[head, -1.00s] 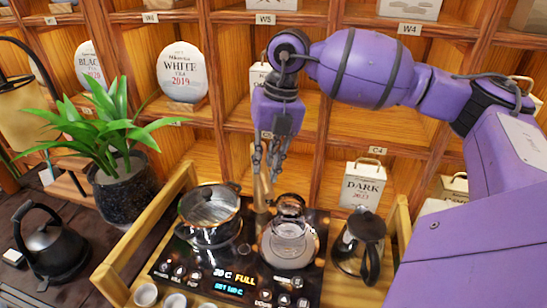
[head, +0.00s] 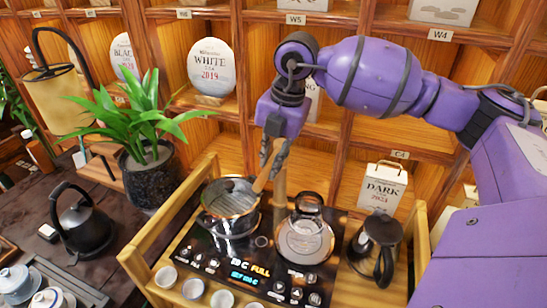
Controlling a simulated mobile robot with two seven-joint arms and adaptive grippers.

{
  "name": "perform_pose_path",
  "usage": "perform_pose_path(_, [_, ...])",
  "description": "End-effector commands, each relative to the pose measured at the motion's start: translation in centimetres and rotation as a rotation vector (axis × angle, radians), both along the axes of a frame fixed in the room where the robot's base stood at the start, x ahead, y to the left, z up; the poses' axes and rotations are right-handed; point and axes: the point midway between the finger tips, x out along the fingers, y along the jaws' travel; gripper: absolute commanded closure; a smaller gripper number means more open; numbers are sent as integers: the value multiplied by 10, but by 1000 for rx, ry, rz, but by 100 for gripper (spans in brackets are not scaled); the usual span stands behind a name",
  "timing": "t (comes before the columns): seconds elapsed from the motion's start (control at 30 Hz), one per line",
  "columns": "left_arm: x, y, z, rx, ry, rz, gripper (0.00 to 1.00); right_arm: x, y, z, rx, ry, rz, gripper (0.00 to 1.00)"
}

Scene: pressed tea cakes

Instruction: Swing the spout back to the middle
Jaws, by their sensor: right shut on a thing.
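The wooden spout (head: 262,179) stands at the back of the black control panel (head: 248,268). It slants from my right gripper down to the left, beside the upright post (head: 279,188), with its low end by the rim of the glass-lidded pot (head: 231,206). A glass kettle (head: 306,236) stands right of the post. My right gripper (head: 272,160) comes down from above and is shut on the spout; its fingertips partly hide the spout's upper part. My left gripper is not in view.
A dark metal pitcher (head: 376,246) stands at the right inside the wooden tray frame (head: 188,212). Several small cups (head: 194,288) line the front. A potted plant (head: 152,176) and a black kettle (head: 82,224) stand at left. Shelves with tea cakes (head: 211,68) rise behind.

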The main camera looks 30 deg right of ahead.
Motion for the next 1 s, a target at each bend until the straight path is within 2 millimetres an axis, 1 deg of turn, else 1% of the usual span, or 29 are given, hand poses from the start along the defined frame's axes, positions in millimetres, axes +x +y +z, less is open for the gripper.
perform_pose_path(0.23, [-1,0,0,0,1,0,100,0,0,1,0,-1,0,100])
perform_pose_path(0.27, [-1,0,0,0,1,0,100,0,0,1,0,-1,0,80])
perform_pose_path(0.37, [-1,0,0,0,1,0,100,0,0,1,0,-2,1,67])
perform_pose_path(0.4, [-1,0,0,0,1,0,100,0,0,0,0,-2,1,65])
perform_pose_path(0.67, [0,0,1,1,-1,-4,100,0,0,1,0,0,1,65])
perform_pose_path(0.77, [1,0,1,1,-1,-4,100,0,-1,5,0,-2,1,65])
perform_pose_path(0.87, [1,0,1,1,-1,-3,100,-2,-3,18,0,-3,1,65])
perform_pose_path(1.0, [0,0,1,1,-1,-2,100,-6,-6,47,-1,-6,0,65])
